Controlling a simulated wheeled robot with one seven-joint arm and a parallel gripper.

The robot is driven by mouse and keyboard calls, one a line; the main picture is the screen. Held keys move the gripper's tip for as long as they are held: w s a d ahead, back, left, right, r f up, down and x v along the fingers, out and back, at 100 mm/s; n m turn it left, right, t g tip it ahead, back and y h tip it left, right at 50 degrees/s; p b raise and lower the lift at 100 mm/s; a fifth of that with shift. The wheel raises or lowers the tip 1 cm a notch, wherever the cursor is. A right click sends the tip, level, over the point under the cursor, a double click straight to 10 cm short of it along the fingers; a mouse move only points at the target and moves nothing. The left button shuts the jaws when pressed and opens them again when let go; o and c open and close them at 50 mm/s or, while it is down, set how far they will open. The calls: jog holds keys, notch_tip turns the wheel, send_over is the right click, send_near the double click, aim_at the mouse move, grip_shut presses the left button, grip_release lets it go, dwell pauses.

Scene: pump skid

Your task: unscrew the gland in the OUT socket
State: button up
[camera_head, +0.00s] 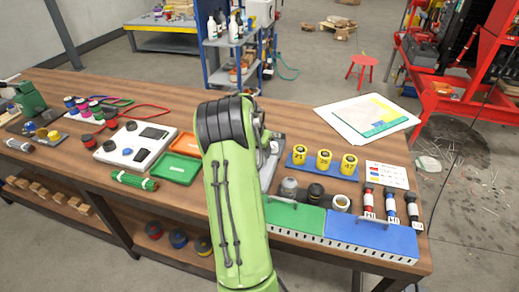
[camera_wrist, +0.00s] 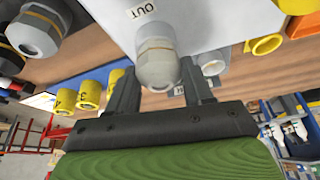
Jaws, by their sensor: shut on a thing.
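The gland (camera_wrist: 157,62), a grey domed cap with a hex collar, stands in the socket marked OUT on a pale box (camera_wrist: 195,22) in the wrist view. My gripper (camera_wrist: 158,80) has one finger on each side of the gland and is shut on it. The gland appears straight in its socket; its threads are hidden. In the head view my green arm hides the gripper and the gland.
Right of my arm are yellow numbered cylinders (camera_head: 323,159), a grey gland (camera_head: 289,186), a black one (camera_head: 315,192) and a pale ring (camera_head: 341,202). A green and blue case (camera_head: 372,232) lies at the bench front. Orange and green trays (camera_head: 177,168) lie left.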

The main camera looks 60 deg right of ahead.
jog(key=n+t+b, duration=0.1)
jog(key=n, duration=0.2)
jog(key=shift+s+f, duration=0.1)
jog(key=n, duration=0.2)
jog(key=n+t, duration=0.1)
jog(key=shift+n+t+y, duration=0.3)
jog(key=shift+n, duration=0.1)
jog(key=shift+n+t+y, duration=0.3)
jog(key=shift+n, duration=0.9)
jog(key=o, duration=1.1)
